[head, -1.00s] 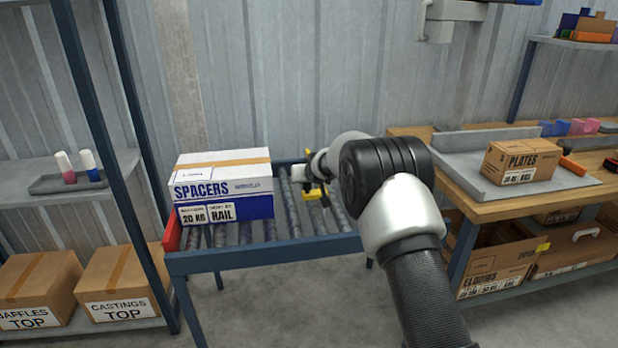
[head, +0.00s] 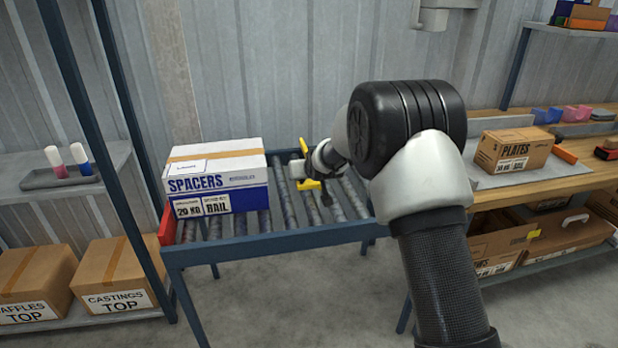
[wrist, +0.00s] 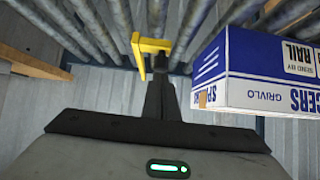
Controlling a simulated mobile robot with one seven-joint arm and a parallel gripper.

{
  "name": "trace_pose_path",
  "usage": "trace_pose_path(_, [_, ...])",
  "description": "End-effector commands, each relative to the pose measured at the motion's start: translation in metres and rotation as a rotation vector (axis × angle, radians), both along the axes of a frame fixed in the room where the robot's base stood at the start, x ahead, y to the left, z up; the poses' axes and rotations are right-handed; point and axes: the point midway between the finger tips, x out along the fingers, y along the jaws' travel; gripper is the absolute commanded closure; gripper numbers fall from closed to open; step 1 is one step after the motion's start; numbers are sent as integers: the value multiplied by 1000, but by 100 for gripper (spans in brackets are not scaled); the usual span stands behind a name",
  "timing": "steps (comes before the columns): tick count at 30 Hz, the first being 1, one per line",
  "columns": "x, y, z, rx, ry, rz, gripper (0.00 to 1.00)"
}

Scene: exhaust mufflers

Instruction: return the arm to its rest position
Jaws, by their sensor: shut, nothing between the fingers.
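My gripper (head: 306,171), with yellow fingers, is over the roller conveyor (head: 262,238), just right of the SPACERS box (head: 216,168). It is shut and empty. In the wrist view my gripper (wrist: 150,46) shows its yellow fingers against the rollers, apart from the blue and white SPACERS box (wrist: 258,70) at the right. My arm reaches from the lower right of the head view, and its bulky black joint hides part of the wall and workbench behind.
A workbench (head: 492,200) with a PLATES box (head: 514,151) stands at the right, more cartons beneath it. A shelf rack (head: 113,150) at the left holds two bottles in a tray (head: 62,178) and a CASTINGS box (head: 115,275). Floor in front of the conveyor is clear.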

Motion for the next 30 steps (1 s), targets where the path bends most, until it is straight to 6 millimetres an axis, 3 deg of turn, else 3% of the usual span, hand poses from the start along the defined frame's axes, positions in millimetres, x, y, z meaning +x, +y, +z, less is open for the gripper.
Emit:
trace_pose_path(3, [-17,-5,-2,0,0,0,100])
trace_pose_path(8, [-29,-9,-2,1,-2,-1,100])
trace_pose_path(11, [-37,-18,15,-2,6,-9,100])
trace_pose_path(14, [-58,-39,49,-10,33,-28,100])
trace_pose_path(17, [-96,-67,91,-21,79,-56,100])
trace_pose_path(21, [-166,-107,137,-38,156,-96,100])
trace_pose_path(25, [-240,-140,166,-51,224,-135,100])
trace_pose_path(30, [-335,-172,180,-62,309,-182,100])
